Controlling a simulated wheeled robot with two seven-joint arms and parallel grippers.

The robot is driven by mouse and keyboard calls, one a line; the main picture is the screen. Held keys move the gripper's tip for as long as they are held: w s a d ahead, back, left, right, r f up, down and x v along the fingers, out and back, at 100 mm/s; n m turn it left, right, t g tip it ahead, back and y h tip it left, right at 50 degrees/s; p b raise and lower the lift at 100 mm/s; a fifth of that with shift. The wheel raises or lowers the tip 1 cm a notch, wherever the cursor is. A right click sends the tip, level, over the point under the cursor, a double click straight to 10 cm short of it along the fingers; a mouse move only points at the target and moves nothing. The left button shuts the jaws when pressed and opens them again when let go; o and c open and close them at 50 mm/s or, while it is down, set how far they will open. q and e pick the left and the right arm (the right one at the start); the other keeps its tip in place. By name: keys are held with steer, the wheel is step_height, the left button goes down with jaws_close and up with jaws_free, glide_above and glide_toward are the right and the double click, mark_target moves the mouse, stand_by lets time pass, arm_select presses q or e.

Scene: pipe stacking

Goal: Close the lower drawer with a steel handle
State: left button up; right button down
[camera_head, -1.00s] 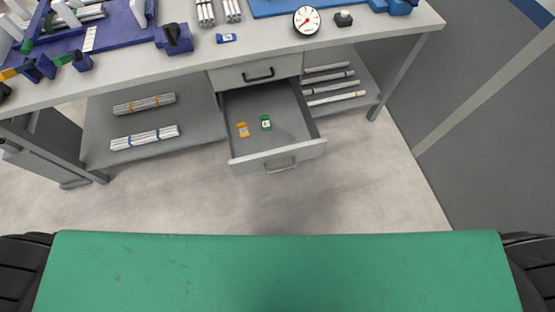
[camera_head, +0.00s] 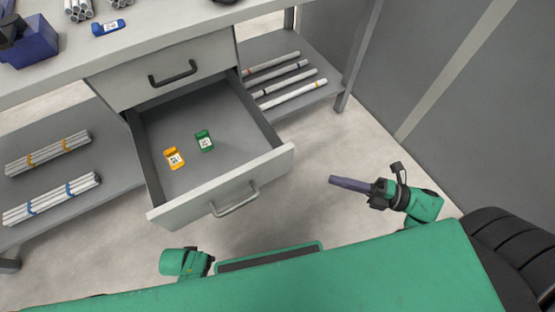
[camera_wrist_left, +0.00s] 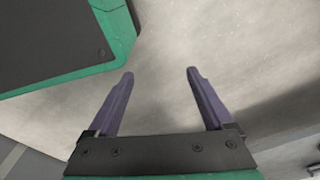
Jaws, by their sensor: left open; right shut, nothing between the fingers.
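The lower drawer (camera_head: 219,187) stands pulled out from under the workbench in the head view. Its steel handle (camera_head: 235,200) is a curved bar on the front panel. An orange tag (camera_head: 174,158) and a green tag (camera_head: 204,141) lie on its floor. My right gripper (camera_head: 338,181) is shut and empty, over the floor to the right of the drawer front and apart from it. My left gripper (camera_wrist_left: 158,75) is open and empty above bare floor in the left wrist view. In the head view its fingers are hidden; only a green arm part shows below the drawer.
The shut upper drawer (camera_head: 165,71) has a black handle (camera_head: 174,73). Pipe bundles (camera_head: 50,200) lie on the left lower shelf and several pipes (camera_head: 285,78) on the right one. A table leg (camera_head: 360,50) stands right. The floor in front of the drawer is clear.

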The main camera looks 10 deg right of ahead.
steer(key=a+n, duration=0.1)
steer(key=a, duration=0.1)
glide_toward(276, 157)
steer(key=s+a, duration=0.1)
steer(key=a, duration=0.3)
arm_select(q)
steer(key=shift+w+d+r, duration=0.25)
steer(key=shift+w+r, duration=0.6)
steer(key=shift+r, duration=0.05)
arm_select(e)
steer(key=shift+w+a+f, duration=0.1)
steer(key=shift+w+a, duration=0.1)
steer(key=shift+w, duration=0.45)
steer(key=shift+w+a, duration=0.15)
steer(key=shift+w, duration=0.5)
steer(key=shift+w+a+f, duration=0.1)
steer(key=shift+w+a, duration=0.1)
steer(key=shift+w, duration=0.4)
arm_select(q)
steer(key=shift+b, duration=0.35)
arm_select(e)
steer(key=shift+w, duration=0.1)
